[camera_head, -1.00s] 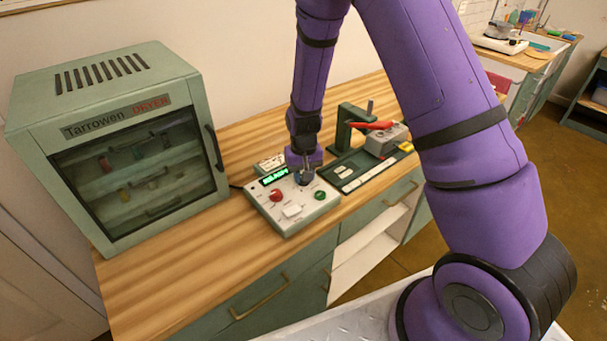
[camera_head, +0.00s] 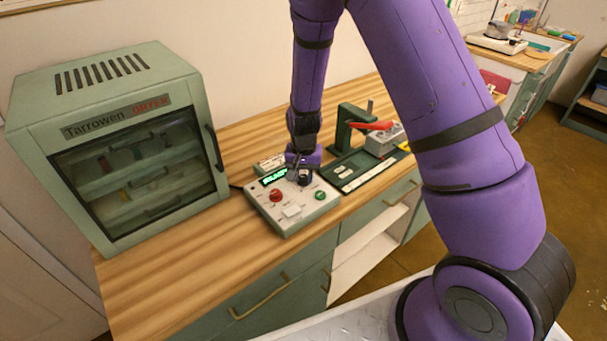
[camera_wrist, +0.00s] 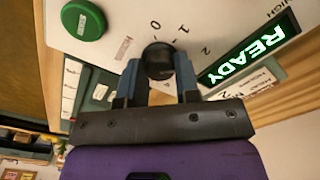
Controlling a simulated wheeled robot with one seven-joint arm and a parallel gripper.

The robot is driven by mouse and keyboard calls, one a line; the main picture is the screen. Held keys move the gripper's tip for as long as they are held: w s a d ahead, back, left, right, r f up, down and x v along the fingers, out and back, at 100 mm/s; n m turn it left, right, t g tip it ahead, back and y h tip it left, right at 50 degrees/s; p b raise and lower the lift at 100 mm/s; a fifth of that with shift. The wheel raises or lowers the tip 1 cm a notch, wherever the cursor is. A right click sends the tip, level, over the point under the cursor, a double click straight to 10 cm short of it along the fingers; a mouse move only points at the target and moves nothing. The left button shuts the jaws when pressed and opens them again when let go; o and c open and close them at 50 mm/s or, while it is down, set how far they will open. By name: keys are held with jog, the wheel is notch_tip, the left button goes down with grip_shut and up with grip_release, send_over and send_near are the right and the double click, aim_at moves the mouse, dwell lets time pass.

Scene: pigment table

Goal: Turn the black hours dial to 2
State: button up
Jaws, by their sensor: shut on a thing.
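The black hours dial (camera_wrist: 158,60) sits on the pale control panel (camera_wrist: 105,52), with the printed marks 0, 1 and 2 around its far side. My gripper (camera_wrist: 160,74) has one finger on each side of the dial and is shut on it. Which mark the dial points to is hard to tell. In the head view the dial (camera_head: 305,179) shows small and dark beneath my gripper (camera_head: 302,172), on the control panel (camera_head: 268,204). The green display (camera_wrist: 248,52) reads READY.
A green button (camera_wrist: 84,19) is on the panel; it also shows in the head view, right of a red button (camera_head: 276,195) and a white one (camera_head: 292,211). A green dryer cabinet (camera_head: 120,150) stands left. A press with a red lever (camera_head: 372,126) stands right.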

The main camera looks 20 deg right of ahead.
aim_at(304, 177)
jog(key=o, duration=0.9)
jog(key=shift+o, duration=0.2)
notch_tip(304, 177, up, 11)
jog(key=shift+f, duration=0.1)
